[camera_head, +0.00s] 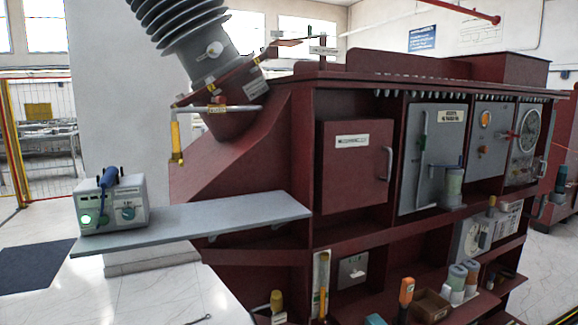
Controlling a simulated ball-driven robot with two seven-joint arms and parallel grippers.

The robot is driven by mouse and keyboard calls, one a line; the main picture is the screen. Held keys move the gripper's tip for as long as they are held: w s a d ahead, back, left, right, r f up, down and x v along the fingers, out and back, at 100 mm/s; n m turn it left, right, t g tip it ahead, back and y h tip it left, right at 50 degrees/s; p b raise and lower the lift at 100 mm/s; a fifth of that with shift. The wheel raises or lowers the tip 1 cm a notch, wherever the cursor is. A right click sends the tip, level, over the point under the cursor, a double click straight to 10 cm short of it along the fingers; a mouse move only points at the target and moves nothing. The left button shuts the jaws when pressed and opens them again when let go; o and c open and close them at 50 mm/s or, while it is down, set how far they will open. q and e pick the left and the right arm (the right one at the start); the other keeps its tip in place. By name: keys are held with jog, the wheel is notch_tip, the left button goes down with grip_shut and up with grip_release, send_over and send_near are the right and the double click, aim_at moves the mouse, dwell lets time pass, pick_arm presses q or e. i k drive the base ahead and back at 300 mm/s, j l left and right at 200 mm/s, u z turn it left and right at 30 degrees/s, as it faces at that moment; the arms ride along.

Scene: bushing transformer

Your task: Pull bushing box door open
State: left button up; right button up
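The dark red transformer cabinet (285,140) fills the middle and right of the head view. Which door the task names as the bushing box cannot be told for certain. Neither of my grippers shows in this view.
A grey shelf (215,215) sticks out to the left and bears a small instrument (112,203). A ribbed grey bushing (180,25) rises at the top. Lower shelves hold bottles, tools and a brown box (430,305). Tiled floor (150,295) is open at the lower left.

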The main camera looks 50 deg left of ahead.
aim_at(356, 155)
jog(key=u, duration=1)
jog(key=i+l, duration=0.15)
jog(key=l, duration=0.2)
jog(key=i+l+z, duration=0.1)
jog(key=l, duration=0.25)
